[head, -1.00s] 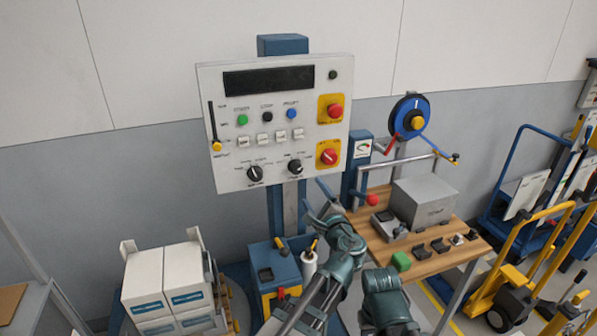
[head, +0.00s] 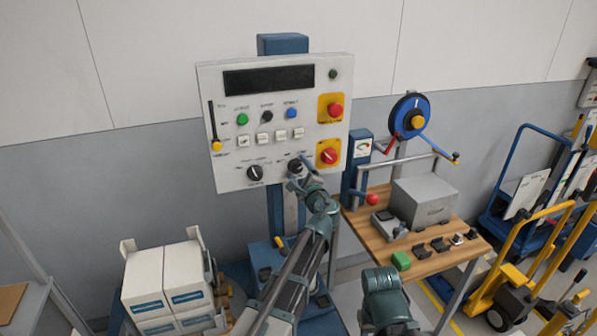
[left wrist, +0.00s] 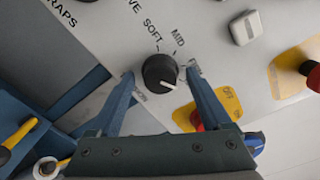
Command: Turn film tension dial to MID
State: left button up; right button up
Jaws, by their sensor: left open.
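The film tension dial, a black round knob (head: 295,165) with a white pointer line, is at the lower right of the white control panel (head: 225,180). In the left wrist view the dial (left wrist: 158,72) has the labels SOFT and MID beside it. A further label is partly covered by a finger. The pointer line is turned toward the lower right of that picture, away from MID. My left gripper (head: 303,181) is open at the panel, and it shows in the left wrist view (left wrist: 160,74) with one finger on each side of the dial, apparently not clamped. My right gripper is out of view.
A second black knob (head: 255,173) sits left of the dial. A yellow plate with a red switch (head: 328,154) is close on the right. A white square button (left wrist: 245,27) is nearby. A wooden bench (head: 420,262) and stacked boxes (head: 165,280) stand below.

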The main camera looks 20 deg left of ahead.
pick_arm(q)
grip_shut()
dwell(0.4)
jog(key=n, duration=0.3)
jog(key=shift+n, duration=0.4)
jog(key=n, duration=0.4)
jog(key=shift+n, duration=0.3)
jog(key=n, duration=0.3)
jog(key=shift+n, duration=2.1)
